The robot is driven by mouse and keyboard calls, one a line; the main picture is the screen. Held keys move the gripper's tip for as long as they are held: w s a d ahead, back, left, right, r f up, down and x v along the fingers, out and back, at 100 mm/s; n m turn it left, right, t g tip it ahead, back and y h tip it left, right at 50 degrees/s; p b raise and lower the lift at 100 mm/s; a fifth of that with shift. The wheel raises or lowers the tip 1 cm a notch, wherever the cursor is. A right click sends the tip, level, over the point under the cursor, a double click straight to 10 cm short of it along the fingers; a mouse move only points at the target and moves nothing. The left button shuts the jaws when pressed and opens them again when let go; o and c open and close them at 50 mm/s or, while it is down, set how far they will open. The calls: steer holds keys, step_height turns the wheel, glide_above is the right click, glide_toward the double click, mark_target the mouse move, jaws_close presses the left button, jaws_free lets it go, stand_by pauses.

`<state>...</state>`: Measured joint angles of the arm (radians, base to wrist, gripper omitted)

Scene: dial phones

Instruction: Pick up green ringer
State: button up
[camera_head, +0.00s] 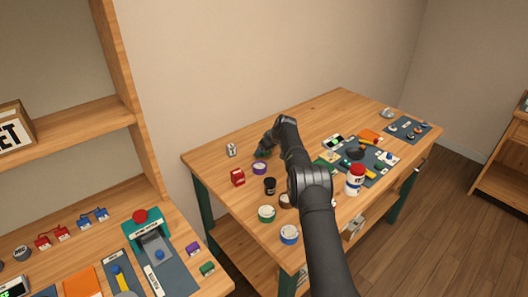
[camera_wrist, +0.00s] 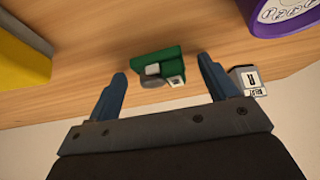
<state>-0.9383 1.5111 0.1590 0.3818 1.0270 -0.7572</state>
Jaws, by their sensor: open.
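A small green block with grey and white parts, which looks like the green ringer (camera_wrist: 172,61), lies on the wooden table in the wrist view. It shows between and just beyond the two blue fingertips of my gripper (camera_wrist: 162,68). The fingers are apart, with nothing held between them; I cannot tell the exact height above the block. In the head view my gripper (camera_head: 264,152) is low over the back left part of the table, and the block cannot be made out clearly there.
A purple dial piece (camera_wrist: 285,14) and a small grey lettered block (camera_wrist: 247,80) are right of the fingers in the wrist view. A yellow block (camera_wrist: 20,52) is at left. A red item (camera_head: 238,177) and black cup (camera_head: 270,186) stand nearby on the table.

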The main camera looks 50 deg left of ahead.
steer(key=c, duration=1.2)
steer(key=shift+c, duration=0.2)
steer(key=shift+r, duration=0.1)
